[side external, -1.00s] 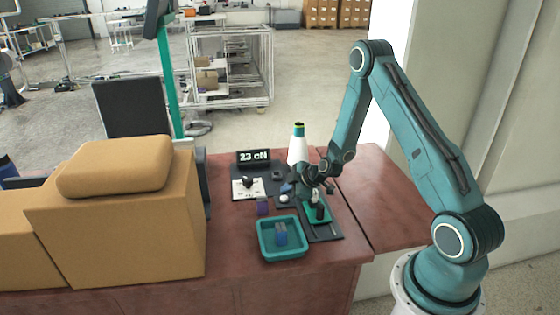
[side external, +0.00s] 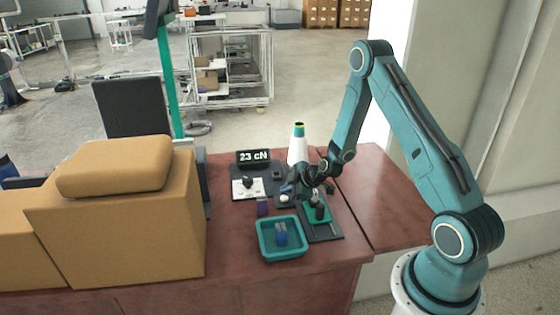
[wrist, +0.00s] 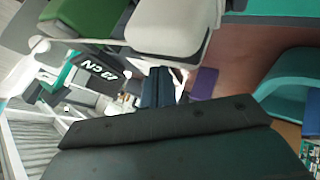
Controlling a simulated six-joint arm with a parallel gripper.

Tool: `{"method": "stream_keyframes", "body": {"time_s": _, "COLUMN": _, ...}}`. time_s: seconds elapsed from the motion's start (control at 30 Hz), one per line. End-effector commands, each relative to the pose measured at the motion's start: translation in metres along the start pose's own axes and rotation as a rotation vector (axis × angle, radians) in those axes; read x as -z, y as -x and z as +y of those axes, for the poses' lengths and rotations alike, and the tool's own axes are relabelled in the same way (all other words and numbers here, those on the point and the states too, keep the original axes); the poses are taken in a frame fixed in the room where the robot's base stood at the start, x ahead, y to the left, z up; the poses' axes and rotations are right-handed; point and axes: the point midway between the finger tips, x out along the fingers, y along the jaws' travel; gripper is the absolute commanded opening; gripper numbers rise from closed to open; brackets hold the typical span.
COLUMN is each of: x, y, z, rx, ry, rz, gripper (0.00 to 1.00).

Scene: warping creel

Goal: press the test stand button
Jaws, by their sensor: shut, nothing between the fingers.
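A small white round piece (side external: 284,198), apparently the test stand button, sits on a dark base on the table. The stand's display (side external: 253,157) reads "23 cN"; it also shows, turned over, in the wrist view (wrist: 97,70). My gripper (side external: 291,190) is shut and empty, low over the stand, close to the white piece. I cannot tell whether it touches it. In the wrist view, narrow dark fingers (wrist: 157,88) appear together. A large pale rounded part beside green parts fills the top of that view; I cannot tell what it is.
A teal tray (side external: 262,251) with a blue item stands in front, beside a purple block (side external: 263,207). A white cone (side external: 298,145) stands behind my gripper. A green holder with a black cylinder (side external: 320,212) is at right. Tan boxes (side external: 115,220) stand at left.

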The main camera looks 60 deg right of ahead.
Motion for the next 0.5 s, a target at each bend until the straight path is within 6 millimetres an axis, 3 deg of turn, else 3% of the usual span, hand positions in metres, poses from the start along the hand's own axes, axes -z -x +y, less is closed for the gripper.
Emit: {"method": "stream_keyframes", "body": {"time_s": 0.5, "x": -0.0036, "y": -0.005, "z": -0.0037, "rx": 0.0, "ry": -0.001, "rz": 0.0, "gripper": 0.0}}
